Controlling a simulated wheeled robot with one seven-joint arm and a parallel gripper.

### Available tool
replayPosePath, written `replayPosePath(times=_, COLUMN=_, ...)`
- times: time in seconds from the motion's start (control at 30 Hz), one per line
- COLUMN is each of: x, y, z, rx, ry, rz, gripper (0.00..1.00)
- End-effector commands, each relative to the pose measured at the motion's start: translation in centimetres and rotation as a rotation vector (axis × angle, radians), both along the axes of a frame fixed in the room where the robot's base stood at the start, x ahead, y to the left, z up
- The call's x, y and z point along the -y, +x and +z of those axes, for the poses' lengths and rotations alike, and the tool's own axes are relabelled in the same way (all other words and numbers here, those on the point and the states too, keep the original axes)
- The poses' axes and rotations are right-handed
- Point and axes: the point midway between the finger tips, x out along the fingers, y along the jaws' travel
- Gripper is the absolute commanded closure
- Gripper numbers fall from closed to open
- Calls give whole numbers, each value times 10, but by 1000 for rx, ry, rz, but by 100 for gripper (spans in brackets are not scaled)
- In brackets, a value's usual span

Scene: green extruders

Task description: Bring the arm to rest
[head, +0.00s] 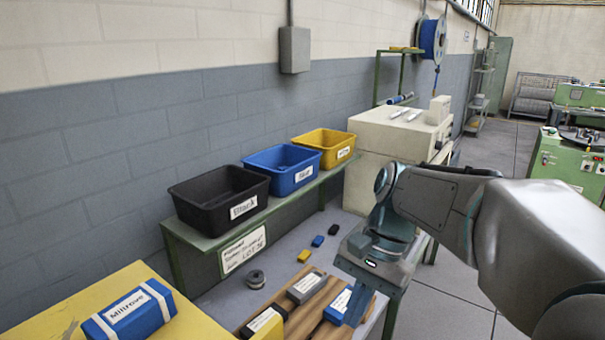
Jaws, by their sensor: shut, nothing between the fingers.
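My arm (437,197) comes in from the right and bends down over the right end of the workbench. My gripper (352,318) points down at the bench's front right part, beside a blue block with a white label (338,304). Its fingers look closed with nothing held. Whether the fingertips touch the board or the block below cannot be told. The arm hides part of the bench's right side.
Black (221,199), blue (283,169) and yellow (324,148) bins stand on a green shelf. Labelled blocks lie on a wooden board (316,317). A blue pack (130,311) sits on a yellow surface.

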Motion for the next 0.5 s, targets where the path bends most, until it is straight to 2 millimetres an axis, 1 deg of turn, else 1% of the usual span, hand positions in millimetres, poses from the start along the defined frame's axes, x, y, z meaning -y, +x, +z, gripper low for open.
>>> replayPosePath(times=0.03, x=6, y=-11, z=-6, rx=76, ry=-20, rz=50, gripper=100)
replayPosePath(times=0.2, x=28, y=-36, z=-32, rx=331, ry=-126, rz=274, gripper=100)
replayPosePath(times=0.33, x=42, y=-50, z=-48, rx=483, ry=-217, rz=444, gripper=100)
replayPosePath(times=0.5, x=52, y=-59, z=-61, rx=595, ry=-301, rz=594, gripper=100)
